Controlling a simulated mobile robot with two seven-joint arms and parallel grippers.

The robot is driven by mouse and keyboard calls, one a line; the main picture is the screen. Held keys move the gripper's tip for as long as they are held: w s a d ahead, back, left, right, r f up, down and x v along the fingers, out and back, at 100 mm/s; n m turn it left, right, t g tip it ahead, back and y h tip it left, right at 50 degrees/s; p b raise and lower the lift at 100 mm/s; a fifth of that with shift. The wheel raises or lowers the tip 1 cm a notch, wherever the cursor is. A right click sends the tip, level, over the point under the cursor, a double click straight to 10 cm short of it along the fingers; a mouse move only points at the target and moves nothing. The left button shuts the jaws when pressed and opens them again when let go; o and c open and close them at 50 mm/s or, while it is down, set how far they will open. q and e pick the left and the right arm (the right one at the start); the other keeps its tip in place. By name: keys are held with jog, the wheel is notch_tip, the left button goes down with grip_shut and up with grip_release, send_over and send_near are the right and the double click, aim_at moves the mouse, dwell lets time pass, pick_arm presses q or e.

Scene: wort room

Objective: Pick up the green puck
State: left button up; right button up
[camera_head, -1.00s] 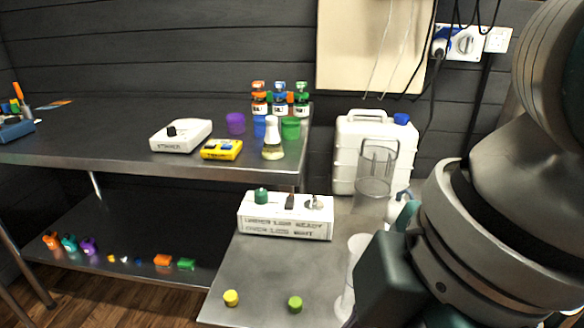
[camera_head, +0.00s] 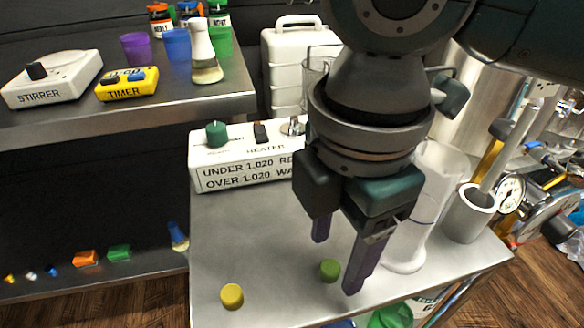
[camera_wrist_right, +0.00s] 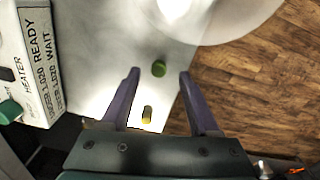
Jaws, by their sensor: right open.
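The green puck (camera_head: 330,270) lies on the steel table (camera_head: 275,290) near its front edge. It also shows in the right wrist view (camera_wrist_right: 159,69), between and beyond the fingertips. My right gripper (camera_head: 336,266) is open and empty, pointing down, with its purple fingers just above and around the puck's place in the head view. I see no contact with the puck. A yellow puck (camera_head: 232,296) lies to the left of the green one, and it shows between the fingers in the right wrist view (camera_wrist_right: 147,115). My left gripper is out of view.
A white heater box (camera_head: 245,172) stands behind the pucks. A clear cylinder (camera_head: 408,235) with a round foot stands close to the right of my right gripper. A grey-white cup (camera_head: 468,212) and a gauge (camera_head: 509,195) are further right. The table's front edge is close.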

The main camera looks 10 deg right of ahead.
aim_at(329, 271)
notch_tip(329, 271, down, 3)
jog(key=shift+r, duration=0.2)
jog(key=shift+a, duration=0.1)
grip_shut()
dwell(0.4)
